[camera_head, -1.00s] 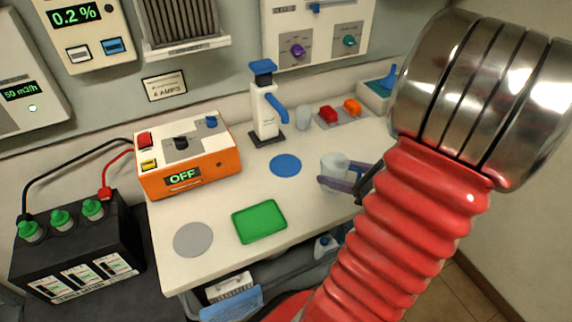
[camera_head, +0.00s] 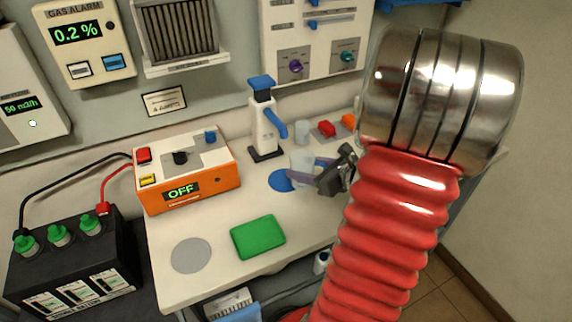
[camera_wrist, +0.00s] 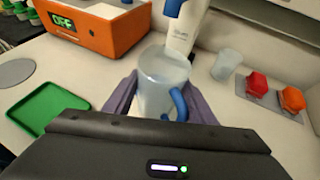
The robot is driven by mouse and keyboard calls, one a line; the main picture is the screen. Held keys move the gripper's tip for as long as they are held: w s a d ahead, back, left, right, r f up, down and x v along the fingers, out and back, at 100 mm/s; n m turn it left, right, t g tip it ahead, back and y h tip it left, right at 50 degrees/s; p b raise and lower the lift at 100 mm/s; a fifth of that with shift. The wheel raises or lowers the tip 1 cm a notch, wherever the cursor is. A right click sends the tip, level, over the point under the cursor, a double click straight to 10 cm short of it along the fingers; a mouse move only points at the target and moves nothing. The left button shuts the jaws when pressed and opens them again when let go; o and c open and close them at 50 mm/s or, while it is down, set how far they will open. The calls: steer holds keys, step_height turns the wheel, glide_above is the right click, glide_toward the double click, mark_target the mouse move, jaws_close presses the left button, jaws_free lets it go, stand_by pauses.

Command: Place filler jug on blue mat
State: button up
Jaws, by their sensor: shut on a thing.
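The filler jug (camera_head: 301,160) is a clear, pale container, and its blue handle shows in the wrist view (camera_wrist: 162,72). My gripper (camera_head: 309,174) is shut on the jug, with a purple finger on each side of it in the wrist view (camera_wrist: 160,100). The jug looks upright. The round blue mat (camera_head: 279,181) lies on the white bench, and the jug overlaps its right edge in the head view. I cannot tell whether the jug is raised above the bench or touching it. The mat is hidden in the wrist view.
A white dispenser with a blue top (camera_head: 265,125) stands just behind the mat. An orange charger (camera_head: 190,185) is to the left. A green tray (camera_head: 258,237) and a grey disc (camera_head: 191,255) lie nearer the front. A clear cup (camera_head: 302,132) and red and orange caps (camera_head: 327,129) are behind.

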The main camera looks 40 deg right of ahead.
mark_target(294, 158)
steer(key=w, duration=0.6)
steer(key=shift+w+a, duration=0.2)
steer(key=shift+w+f, duration=0.25)
steer(key=shift+f, duration=0.65)
steer(key=shift+w+f, duration=0.25)
steer(key=shift+f, duration=0.6)
steer(key=shift+f, duration=0.1)
steer(key=o, duration=1.1)
steer(key=shift+o, duration=0.2)
